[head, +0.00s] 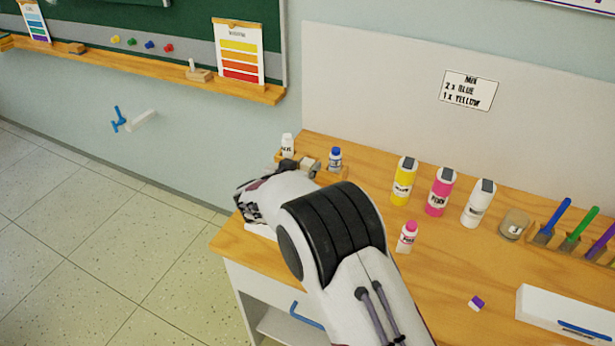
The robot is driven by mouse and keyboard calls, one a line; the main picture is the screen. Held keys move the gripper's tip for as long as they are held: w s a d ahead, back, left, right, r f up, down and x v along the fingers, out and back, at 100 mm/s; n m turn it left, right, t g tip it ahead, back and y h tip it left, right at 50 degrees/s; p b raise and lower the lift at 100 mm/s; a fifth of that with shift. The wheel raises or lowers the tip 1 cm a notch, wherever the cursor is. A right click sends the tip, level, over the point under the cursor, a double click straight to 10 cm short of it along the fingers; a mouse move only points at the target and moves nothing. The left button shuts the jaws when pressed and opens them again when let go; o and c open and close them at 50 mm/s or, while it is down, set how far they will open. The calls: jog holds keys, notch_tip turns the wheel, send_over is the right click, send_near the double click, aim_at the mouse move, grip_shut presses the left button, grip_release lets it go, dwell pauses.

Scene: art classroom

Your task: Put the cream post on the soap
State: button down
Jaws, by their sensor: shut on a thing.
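My gripper (249,207) is at the left end of the wooden table, mostly hidden by my own arm. Only dark and pale parts of it show; its fingertips are hidden. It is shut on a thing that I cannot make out. I cannot pick out the cream post anywhere in the head view. I cannot identify the soap with certainty either. A pale flat thing (262,232) shows just under my gripper near the table's left edge, too covered to name.
Small bottles (335,158) stand in a wooden tray behind my arm. Yellow (403,182), pink (440,193) and white (478,204) paint bottles stand further right. A purple-and-white block (476,303) lies near a white box (565,315).

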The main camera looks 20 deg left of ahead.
jog(key=shift+f, duration=0.1)
jog(key=shift+f, duration=1.75)
jog(key=shift+f, duration=0.1)
jog(key=c, duration=1.8)
grip_release()
jog(key=shift+s, duration=0.1)
jog(key=shift+s+r, duration=0.35)
jog(key=shift+s, duration=0.15)
jog(key=v, duration=1)
jog(key=shift+s+r, duration=0.2)
jog(key=shift+s, duration=0.15)
